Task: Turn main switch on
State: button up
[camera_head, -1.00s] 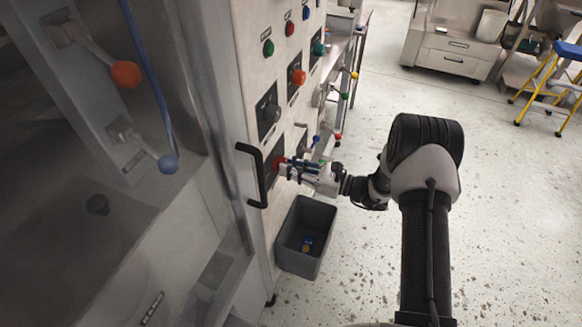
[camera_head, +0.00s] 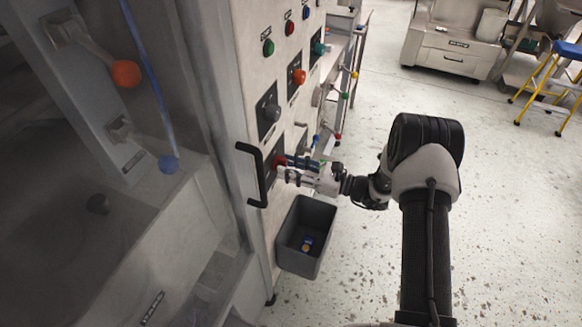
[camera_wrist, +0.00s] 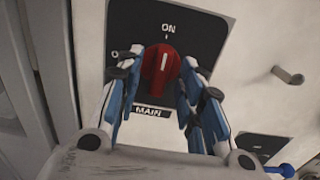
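The main switch is a red rotary knob (camera_wrist: 159,66) on a black plate above a "MAIN" label. The white line on the knob stands nearly upright, toward the "ON" mark. In the head view the red knob (camera_head: 279,162) is low on the panel, right of a black handle. My gripper (camera_wrist: 162,62) is at the knob, with one finger on each side of it. The fingers look spread, with small gaps beside the knob. In the head view my gripper (camera_head: 286,168) reaches the panel from the right, and its fingers partly hide the plate.
The black handle (camera_head: 254,176) sticks out close left of my gripper. A grey bin (camera_head: 306,235) stands below. Other knobs, such as the orange one (camera_head: 298,77), are above on the panel (camera_head: 262,72).

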jog(key=v, duration=1.2)
jog(key=shift+r, duration=0.1)
jog(key=s+a+r+n+g+h, duration=0.35)
jog(key=s+r+n, duration=0.25)
jog(key=s+r, duration=0.2)
jog(key=s+a+r+n+g+h, duration=0.2)
jog(key=s+r+n+g+h, duration=0.2)
jog(key=s+r+n, duration=0.3)
jog(key=s+d+r+n+t+h, duration=0.3)
jog(key=s+d+n+h, duration=0.1)
jog(key=s, duration=0.3)
jog(key=s+d+r+n+t+h, duration=0.3)
jog(key=s+d+r+n+h, duration=0.1)
jog(key=s+d+n+h, duration=0.1)
jog(key=shift+s+d, duration=0.7)
jog(key=shift+s, duration=0.6)
jog(key=shift+h, duration=0.25)
